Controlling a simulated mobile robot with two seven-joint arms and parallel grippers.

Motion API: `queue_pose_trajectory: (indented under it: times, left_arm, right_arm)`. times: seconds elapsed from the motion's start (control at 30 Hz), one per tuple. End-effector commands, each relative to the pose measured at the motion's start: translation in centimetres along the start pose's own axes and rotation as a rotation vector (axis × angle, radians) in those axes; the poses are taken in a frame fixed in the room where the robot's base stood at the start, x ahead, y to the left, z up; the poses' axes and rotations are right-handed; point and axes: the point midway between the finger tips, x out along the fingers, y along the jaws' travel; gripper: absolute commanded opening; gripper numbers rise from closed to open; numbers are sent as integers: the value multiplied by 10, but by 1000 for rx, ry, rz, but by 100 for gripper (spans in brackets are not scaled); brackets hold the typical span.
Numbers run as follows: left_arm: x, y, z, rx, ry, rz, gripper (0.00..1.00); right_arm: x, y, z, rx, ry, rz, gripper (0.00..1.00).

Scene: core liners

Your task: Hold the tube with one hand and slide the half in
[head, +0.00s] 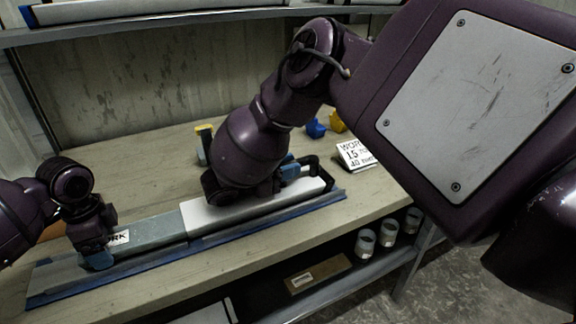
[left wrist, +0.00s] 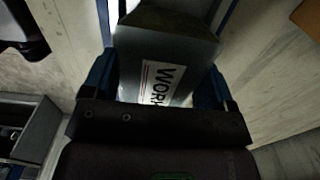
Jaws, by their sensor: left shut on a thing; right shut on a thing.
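A grey-green tube (head: 158,232) lies along a long blue-edged cradle (head: 72,286) on the bench. My left gripper (head: 97,256) is shut around the tube near its left end. In the left wrist view my left gripper (left wrist: 158,88) has one blue finger on each side of the tube (left wrist: 160,45), over a label reading "WORK". A long white half (head: 235,208) lies in line with the tube; its left end meets the tube's right end. My right gripper (head: 288,170) is shut at the white half's right part, beside a black handle (head: 312,163). My arm hides much of that grasp.
Behind are a yellow-topped item (head: 204,140), blue (head: 316,129) and yellow (head: 337,122) pieces, and a white sign (head: 355,153). Several cups (head: 365,243) and a brown box (head: 318,272) are on the shelf below.

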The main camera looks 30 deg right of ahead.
Motion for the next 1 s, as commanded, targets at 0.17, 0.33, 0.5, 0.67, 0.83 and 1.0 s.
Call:
queue_pose_trajectory:
  times: [0.17,0.33,0.5,0.67,0.83,1.0]
  left_arm:
    - [0,0,-5,2,2,-1,57]
    - [0,0,-9,2,2,-1,57]
    - [0,0,-12,2,2,-1,57]
    - [0,0,-15,2,2,-1,57]
    - [0,0,-19,1,3,-1,57]
    - [0,0,-23,1,3,-1,57]
  right_arm:
    - [0,-1,-2,-2,2,0,0]
    - [0,-1,-2,-2,2,0,0]
    - [0,-1,-2,-2,2,0,0]
    - [0,-1,-2,-2,2,0,0]
    - [0,-1,-2,-2,2,0,0]
    - [0,-1,-2,-2,2,0,0]
